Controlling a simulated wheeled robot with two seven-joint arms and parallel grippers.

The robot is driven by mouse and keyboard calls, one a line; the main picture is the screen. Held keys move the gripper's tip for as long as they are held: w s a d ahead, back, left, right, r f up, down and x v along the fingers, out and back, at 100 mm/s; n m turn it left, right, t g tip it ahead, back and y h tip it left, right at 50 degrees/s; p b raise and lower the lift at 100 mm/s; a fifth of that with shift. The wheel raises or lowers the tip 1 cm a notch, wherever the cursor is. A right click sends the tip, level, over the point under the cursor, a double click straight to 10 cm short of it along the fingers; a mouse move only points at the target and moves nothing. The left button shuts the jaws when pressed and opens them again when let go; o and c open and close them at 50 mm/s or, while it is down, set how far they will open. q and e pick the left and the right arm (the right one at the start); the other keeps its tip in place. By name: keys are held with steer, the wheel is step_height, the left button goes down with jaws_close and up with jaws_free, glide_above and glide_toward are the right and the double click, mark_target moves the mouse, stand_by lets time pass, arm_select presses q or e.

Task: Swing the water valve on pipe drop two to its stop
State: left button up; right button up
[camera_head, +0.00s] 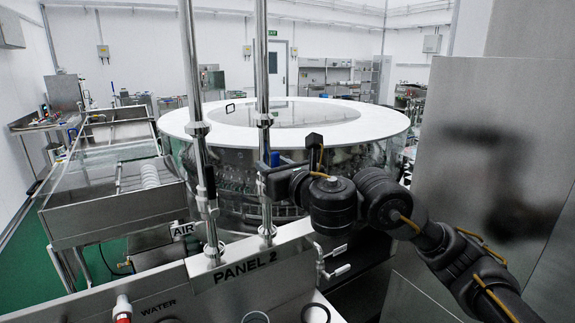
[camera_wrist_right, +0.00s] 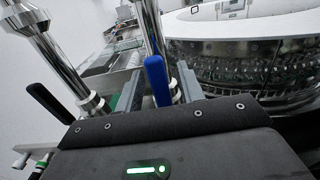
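Two upright steel pipes rise from the PANEL 2 housing: a left pipe (camera_head: 196,129) and a right pipe (camera_head: 263,80). A blue valve handle (camera_head: 275,158) shows at the right pipe, partly hidden by my right gripper (camera_head: 267,168). In the right wrist view the blue handle (camera_wrist_right: 157,80) stands upright between the two grey fingers, which are apart with gaps visible on its sides. A black handle (camera_wrist_right: 48,101) slants beside the left pipe (camera_wrist_right: 45,50) in that view. My left gripper is not in view.
The PANEL 2 housing (camera_head: 265,280) carries AIR and WATER labels and a red-tipped fitting (camera_head: 122,308) at front left. Small valves (camera_head: 335,270) stick out at its right end. A large round washer (camera_head: 350,125) stands behind the pipes. A tall steel panel (camera_head: 490,150) is at right.

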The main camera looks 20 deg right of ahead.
steer(key=shift+r, duration=0.1)
steer(key=shift+s, duration=0.25)
steer(key=p+v, duration=0.8)
steer(key=v, duration=0.2)
steer(key=shift+s, duration=0.2)
